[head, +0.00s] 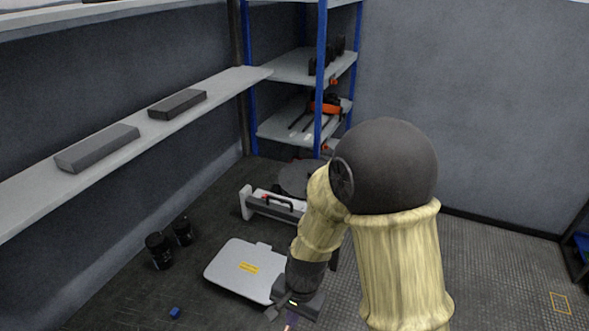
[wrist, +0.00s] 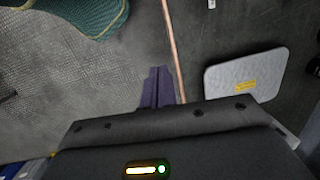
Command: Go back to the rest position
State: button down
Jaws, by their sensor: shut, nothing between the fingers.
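My gripper (head: 290,318) is low in the head view, at the end of my arm, with its tips partly cut off by the bottom edge. In the wrist view the dark purple fingers (wrist: 157,88) are together and hold nothing. They point over the dark floor. A thin copper-coloured rod (wrist: 172,45) runs close beside the fingers; I cannot tell whether it touches them. A light grey panel with a yellow label (head: 237,272) lies left of my gripper in the head view. It also shows at the right of the wrist view (wrist: 247,72).
A long wall shelf (head: 130,150) with two dark boxes runs along the left. A blue-posted rack (head: 318,85) stands at the back. Black cylinders (head: 160,250) and a small blue block (head: 174,313) are on the floor. A green textured thing (wrist: 85,15) is at the wrist view's upper left.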

jog(key=d+r+n+t, duration=0.1)
jog(key=d+r+n, duration=0.1)
jog(key=d+r, duration=0.3)
jog(key=s+d+r+n+t+h, duration=0.1)
jog(key=d+r+n+t, duration=0.1)
jog(key=d+r, duration=0.4)
jog(key=d+n, duration=0.1)
jog(key=d, duration=0.4)
jog(key=shift+s+h+p, duration=0.2)
jog(key=shift+h+p, duration=0.1)
